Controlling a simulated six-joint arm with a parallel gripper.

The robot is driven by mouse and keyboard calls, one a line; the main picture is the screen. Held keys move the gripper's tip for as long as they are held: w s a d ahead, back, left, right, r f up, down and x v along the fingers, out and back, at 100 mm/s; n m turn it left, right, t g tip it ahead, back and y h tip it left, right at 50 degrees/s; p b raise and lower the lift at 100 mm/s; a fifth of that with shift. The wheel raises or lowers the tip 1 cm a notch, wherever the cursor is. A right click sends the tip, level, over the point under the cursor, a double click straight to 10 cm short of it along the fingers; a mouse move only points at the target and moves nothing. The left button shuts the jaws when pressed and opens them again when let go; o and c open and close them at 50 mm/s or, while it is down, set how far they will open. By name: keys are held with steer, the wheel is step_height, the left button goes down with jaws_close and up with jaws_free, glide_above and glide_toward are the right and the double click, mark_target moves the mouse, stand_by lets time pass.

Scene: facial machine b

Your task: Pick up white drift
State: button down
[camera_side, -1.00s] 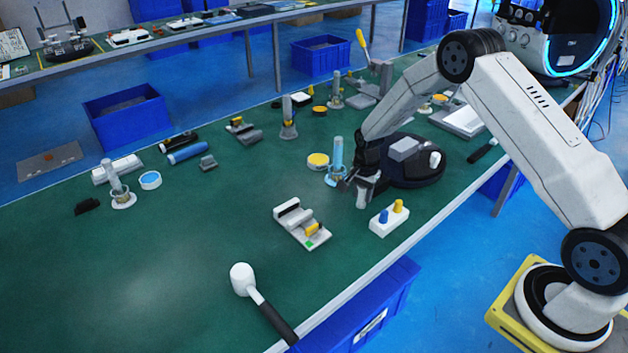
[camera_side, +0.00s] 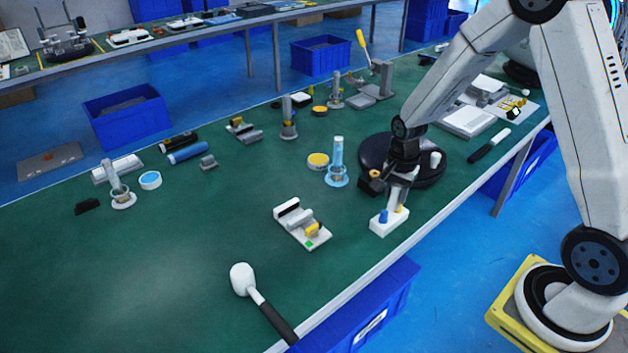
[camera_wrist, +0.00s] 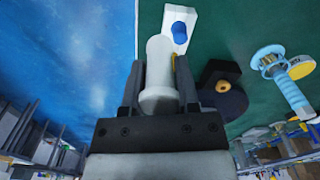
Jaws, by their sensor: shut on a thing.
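The white drift, a pale round-ended cylinder, stands between the two fingers of my gripper (camera_wrist: 160,90) in the wrist view, where I see the drift (camera_wrist: 160,68) clearly. My gripper (camera_side: 402,174) is shut on it. In the side view the drift (camera_side: 396,194) points down from the fingers. Its lower end overlaps the white block (camera_side: 390,226) with blue and yellow pegs; I cannot tell whether they touch. The block also shows in the wrist view (camera_wrist: 176,14), beyond the drift's end.
A black round machine base (camera_side: 372,152) is right behind my gripper. A light-blue cylinder on a stand (camera_side: 338,160) and a yellow-topped disc (camera_side: 318,161) are to the left. A grey-white fixture (camera_side: 301,224) and a white-headed mallet (camera_side: 243,280) lie nearer. The front-left table is clear.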

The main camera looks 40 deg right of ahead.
steer(key=shift+s+a+r, duration=0.1)
steer(key=shift+s+r, duration=0.2)
steer(key=shift+s, duration=0.35)
steer(key=shift+s+a+r, duration=0.1)
steer(key=shift+s+r, duration=0.15)
steer(key=shift+s, duration=0.35)
steer(key=shift+w, duration=0.1)
stand_by(0.9)
steer(key=w+d, duration=0.6)
steer(key=w, duration=0.3)
steer(key=w+d, duration=0.7)
steer(key=w, duration=0.2)
steer(key=shift+w+d+f, duration=0.15)
steer(key=shift+w+d, duration=0.1)
steer(key=shift+w, duration=0.05)
steer(key=shift+f, duration=0.3)
steer(key=shift+f, duration=2.9)
steer(key=shift+f, duration=0.3)
